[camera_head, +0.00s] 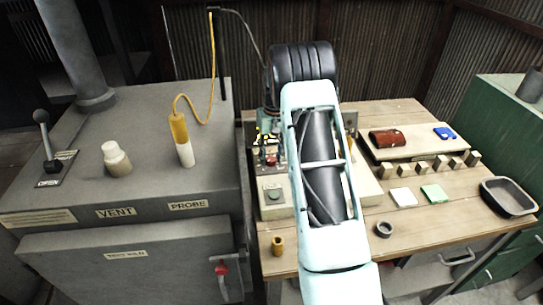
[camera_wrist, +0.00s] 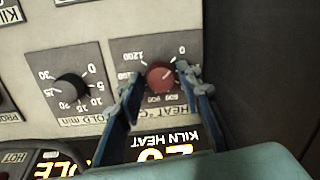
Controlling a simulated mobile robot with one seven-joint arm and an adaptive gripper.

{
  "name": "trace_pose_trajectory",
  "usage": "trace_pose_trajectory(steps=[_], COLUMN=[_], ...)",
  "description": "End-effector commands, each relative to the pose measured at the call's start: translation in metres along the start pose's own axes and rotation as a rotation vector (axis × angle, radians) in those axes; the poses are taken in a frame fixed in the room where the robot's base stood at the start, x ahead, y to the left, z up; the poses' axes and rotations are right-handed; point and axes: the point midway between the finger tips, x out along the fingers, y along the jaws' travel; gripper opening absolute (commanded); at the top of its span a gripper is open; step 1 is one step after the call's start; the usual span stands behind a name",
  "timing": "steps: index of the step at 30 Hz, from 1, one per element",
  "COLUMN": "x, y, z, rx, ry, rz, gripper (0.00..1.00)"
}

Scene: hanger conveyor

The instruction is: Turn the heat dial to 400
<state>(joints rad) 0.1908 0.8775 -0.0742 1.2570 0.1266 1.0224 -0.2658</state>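The heat dial (camera_wrist: 160,77) is a red round knob on a grey plate marked HEAT, upside down in the wrist view. Its scale shows 0 at upper right, 1200 at upper left, and 600 and 900 below. Part of the scale is hidden by my fingers, and I cannot read the knob's setting surely. My gripper (camera_wrist: 158,80) is open, with one blue fingertip on each side of the knob. The right fingertip is very near its edge; I cannot tell if it touches. In the head view my arm covers most of the panel.
A black HOLD min dial (camera_wrist: 71,87) sits left of the heat dial. A KILN HEAT display (camera_wrist: 165,148) with yellow digits is partly hidden by my gripper. The workbench (camera_head: 410,240) holds a dark tray (camera_head: 508,197) and small blocks. A grey kiln (camera_head: 130,190) stands left.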

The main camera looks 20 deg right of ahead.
Motion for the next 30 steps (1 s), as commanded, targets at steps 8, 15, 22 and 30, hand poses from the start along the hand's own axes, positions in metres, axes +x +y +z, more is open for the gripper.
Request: trace_pose_trajectory(steps=[8,15,22,30], x=[-0.0004,-0.0003,0.0001,0.0007], y=[0.0001,0.0001,-0.0005,-0.0007], z=[-0.0001,-0.0001,-0.0002,0.0004], rx=[0.0,0.022,0.125,0.355], ry=[0.0,0.002,0.008,0.019], rz=[0.0,0.0,0.0,0.0], gripper=[0.01,0.01,0.01,0.01])
